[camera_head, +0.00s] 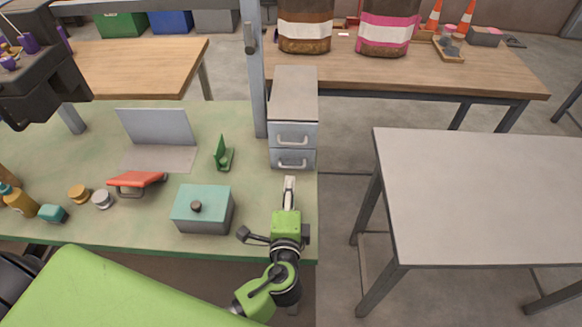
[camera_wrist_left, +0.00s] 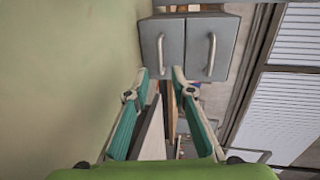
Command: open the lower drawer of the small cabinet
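The small grey cabinet (camera_head: 294,95) stands at the right end of the green table, with two drawers, both looking shut. The upper drawer's handle (camera_head: 292,140) and the lower drawer's handle (camera_head: 292,162) face me. My left gripper (camera_head: 289,182) is just in front of the lower drawer, fingers pointing at it. In the left wrist view, turned sideways, the open gripper (camera_wrist_left: 160,76) is lined up with the lower handle (camera_wrist_left: 160,54), nothing held. The upper handle (camera_wrist_left: 211,55) is to the right. The fingertips look short of the handle. My right gripper is not in view.
A teal box (camera_head: 203,210) sits left of my gripper. A grey post (camera_head: 254,70) rises beside the cabinet. Open floor separates it from the grey table (camera_head: 480,195).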

